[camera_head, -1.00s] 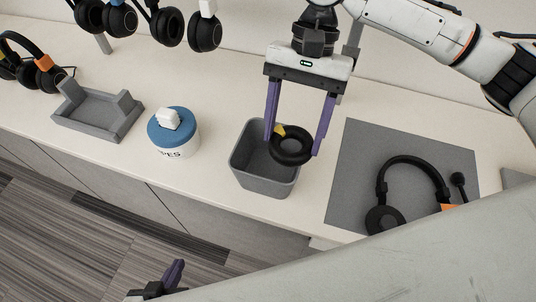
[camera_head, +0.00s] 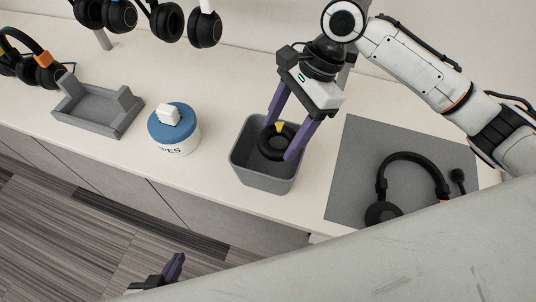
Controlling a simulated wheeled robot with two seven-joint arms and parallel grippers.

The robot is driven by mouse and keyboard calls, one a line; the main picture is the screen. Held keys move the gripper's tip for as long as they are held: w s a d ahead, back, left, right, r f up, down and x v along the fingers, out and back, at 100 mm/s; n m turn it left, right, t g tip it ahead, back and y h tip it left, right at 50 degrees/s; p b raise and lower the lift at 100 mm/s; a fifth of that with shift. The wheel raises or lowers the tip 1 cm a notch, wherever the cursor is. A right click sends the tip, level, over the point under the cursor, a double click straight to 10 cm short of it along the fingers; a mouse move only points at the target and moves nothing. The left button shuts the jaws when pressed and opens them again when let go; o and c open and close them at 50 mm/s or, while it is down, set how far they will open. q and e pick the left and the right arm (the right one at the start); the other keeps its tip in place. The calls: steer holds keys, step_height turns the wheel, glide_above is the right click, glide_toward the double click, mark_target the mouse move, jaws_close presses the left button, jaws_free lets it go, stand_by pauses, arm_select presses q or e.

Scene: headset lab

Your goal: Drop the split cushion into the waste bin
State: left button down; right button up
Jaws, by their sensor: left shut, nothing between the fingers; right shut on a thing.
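The split cushion (camera_head: 278,143) is a black ring with a yellow patch at its upper edge. My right gripper (camera_head: 283,136) is shut on it, with its purple fingers on either side. The cushion appears within the mouth of the grey waste bin (camera_head: 262,178), which stands near the counter's front edge. How deep the cushion sits is hard to tell. My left gripper (camera_head: 172,275) is low at the bottom left, in front of the counter and away from the bin. It is shut and empty, and partly hidden.
A headset with a microphone (camera_head: 412,160) lies on a grey mat (camera_head: 350,150) right of the bin. A blue-lidded wipes tub (camera_head: 186,139) and a grey cradle (camera_head: 97,128) stand to the left. Headsets (camera_head: 165,22) hang at the back.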

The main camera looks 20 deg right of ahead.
steer(key=shift+f, duration=0.4)
steer(key=o, duration=1.6)
steer(key=shift+r, duration=0.1)
steer(key=s+v, duration=0.1)
steer(key=v, duration=0.9)
steer(key=shift+w, duration=0.45)
steer(key=shift+d+r, duration=0.1)
